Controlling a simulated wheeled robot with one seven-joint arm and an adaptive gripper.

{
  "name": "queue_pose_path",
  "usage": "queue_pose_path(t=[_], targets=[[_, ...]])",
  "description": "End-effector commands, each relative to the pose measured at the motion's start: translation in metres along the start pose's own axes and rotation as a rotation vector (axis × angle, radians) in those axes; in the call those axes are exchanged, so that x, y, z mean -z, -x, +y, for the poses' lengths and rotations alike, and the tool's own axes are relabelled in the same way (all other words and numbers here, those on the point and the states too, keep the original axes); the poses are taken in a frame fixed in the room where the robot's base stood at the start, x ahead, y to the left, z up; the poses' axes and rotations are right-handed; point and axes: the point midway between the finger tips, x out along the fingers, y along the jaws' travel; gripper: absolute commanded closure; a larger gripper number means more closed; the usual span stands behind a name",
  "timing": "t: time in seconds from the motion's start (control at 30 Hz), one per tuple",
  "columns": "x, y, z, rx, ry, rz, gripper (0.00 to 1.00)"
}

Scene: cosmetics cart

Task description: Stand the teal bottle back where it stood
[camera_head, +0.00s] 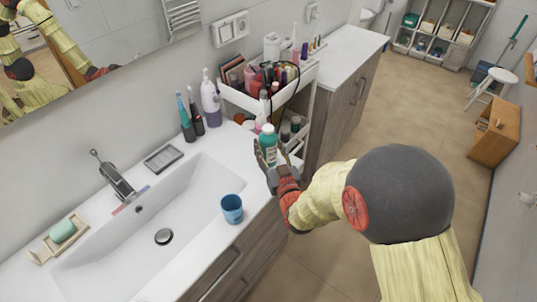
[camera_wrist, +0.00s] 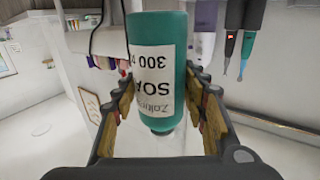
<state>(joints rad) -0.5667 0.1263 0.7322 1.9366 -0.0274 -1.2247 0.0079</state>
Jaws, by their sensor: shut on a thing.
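The teal bottle (camera_head: 267,147) has a white cap and a white label. It is upright in the head view, beside the cart and over the right end of the counter. My gripper (camera_head: 272,168) is shut on it. In the wrist view the bottle (camera_wrist: 158,75) appears upside down, its label reading "SOAP 300", between the two fingers of my gripper (camera_wrist: 160,115). I cannot tell whether its base touches a surface. The white cosmetics cart (camera_head: 237,97) holds many bottles and tubes on its top tray. More small bottles stand on its lower shelf.
A blue cup (camera_head: 232,209) stands on the counter's front edge by the sink (camera_head: 150,235). Electric toothbrushes (camera_head: 186,120) and a lilac bottle (camera_head: 211,103) stand near the wall, left of the cart. A second counter (camera_head: 340,52) lies beyond the cart.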

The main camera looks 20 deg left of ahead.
Motion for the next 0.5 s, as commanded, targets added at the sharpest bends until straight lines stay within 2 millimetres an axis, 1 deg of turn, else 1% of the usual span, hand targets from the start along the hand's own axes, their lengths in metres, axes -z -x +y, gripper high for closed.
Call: queue_pose_path(t=[0.07,0.2,0.27,0.5], targets=[[-0.006,-0.005,0.002,-0.001,0.000,0.001,0.93],[-0.029,-0.004,0.001,0.000,0.000,-0.001,0.93],[-0.034,-0.004,0.001,0.000,0.000,0.000,0.93],[-0.034,-0.004,0.001,0.000,0.000,0.002,0.93]])
